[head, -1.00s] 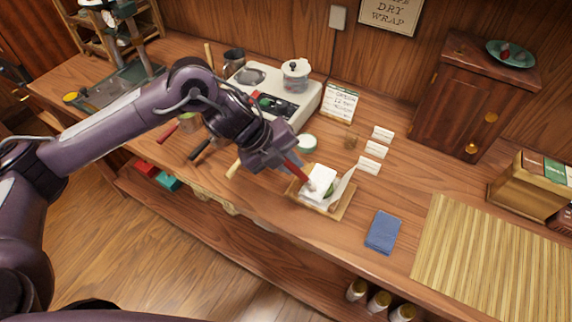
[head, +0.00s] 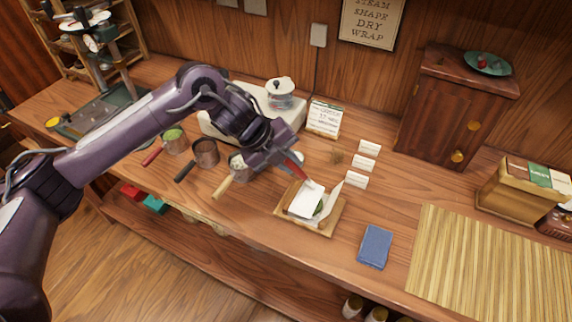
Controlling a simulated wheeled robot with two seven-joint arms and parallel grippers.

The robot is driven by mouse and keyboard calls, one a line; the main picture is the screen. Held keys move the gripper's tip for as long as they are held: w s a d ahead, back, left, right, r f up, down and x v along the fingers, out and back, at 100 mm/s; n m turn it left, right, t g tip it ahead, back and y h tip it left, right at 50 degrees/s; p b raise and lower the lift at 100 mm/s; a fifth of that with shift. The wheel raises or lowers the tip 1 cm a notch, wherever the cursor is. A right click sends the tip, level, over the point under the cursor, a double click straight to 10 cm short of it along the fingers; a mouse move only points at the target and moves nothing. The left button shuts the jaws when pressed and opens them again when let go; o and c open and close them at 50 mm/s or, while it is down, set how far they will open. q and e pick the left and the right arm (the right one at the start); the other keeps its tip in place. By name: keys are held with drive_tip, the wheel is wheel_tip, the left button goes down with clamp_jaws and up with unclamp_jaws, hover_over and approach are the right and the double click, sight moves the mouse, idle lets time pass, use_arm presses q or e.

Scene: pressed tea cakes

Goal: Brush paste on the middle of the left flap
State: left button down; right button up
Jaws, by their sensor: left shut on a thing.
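My left gripper (head: 284,158) is shut on a brush with a red handle (head: 296,170). The brush slants down to the right over a wooden tray (head: 326,227). Its tip is hidden or too small to make out, close to the upper edge of the white paper. The white wrapper paper (head: 305,203) lies on the tray, with its left flap flat and its right flap (head: 331,198) standing tilted up. A green round thing (head: 318,207) shows between the flaps. My right gripper is out of view.
Several handled cups, one with green contents (head: 174,141), stand left of the tray. A blue folded cloth (head: 374,246) and a bamboo mat (head: 470,270) lie to the right. White cards (head: 364,163) stand behind. A white steamer unit (head: 282,94) is at the back.

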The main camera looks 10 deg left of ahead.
use_arm(q)
drive_tip(key=shift+r, duration=0.15)
drive_tip(key=shift+r+p, duration=2.4)
drive_tip(key=shift+r, duration=0.5)
drive_tip(key=shift+r, duration=0.1)
drive_tip(key=shift+r+p, duration=1.25)
drive_tip(key=shift+r, duration=0.25)
drive_tip(key=shift+f, duration=0.15)
drive_tip(key=shift+d+f+b, duration=0.15)
drive_tip(key=shift+f+b, duration=0.7)
drive_tip(key=shift+f, duration=0.2)
drive_tip(key=shift+r, duration=0.1)
